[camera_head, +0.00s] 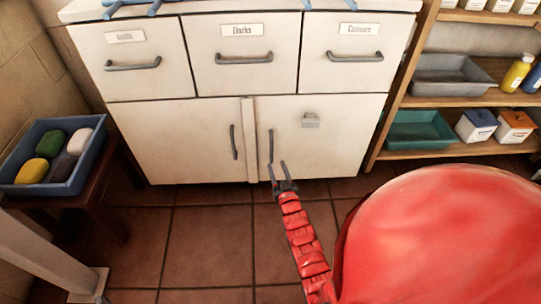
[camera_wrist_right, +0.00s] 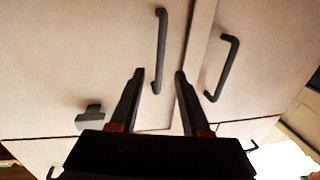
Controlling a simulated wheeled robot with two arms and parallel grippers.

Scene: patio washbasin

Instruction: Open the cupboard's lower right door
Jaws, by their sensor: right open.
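The white cupboard (camera_head: 180,140) has two lower doors. The lower right door (camera_head: 335,150) looks shut, with a dark vertical bar handle (camera_head: 270,146) near its left edge and a small grey fitting (camera_head: 311,120) near its top. My right gripper (camera_head: 277,170) is open, just below that handle. In the right wrist view the door is on the left, and the handle (camera_wrist_right: 161,45) lines up with the gap between the open fingertips (camera_wrist_right: 159,74). I cannot tell whether they touch it. The lower left door's handle (camera_wrist_right: 225,68) is to the right there. My left gripper is not in view.
Three drawers with bar handles (camera_head: 243,58) sit above the doors. A shelf unit (camera_head: 470,101) with trays and bottles stands close on the right. A blue tray (camera_head: 75,184) of colored soap-like pieces is at left. Tiled floor (camera_head: 215,235) before the cupboard is clear.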

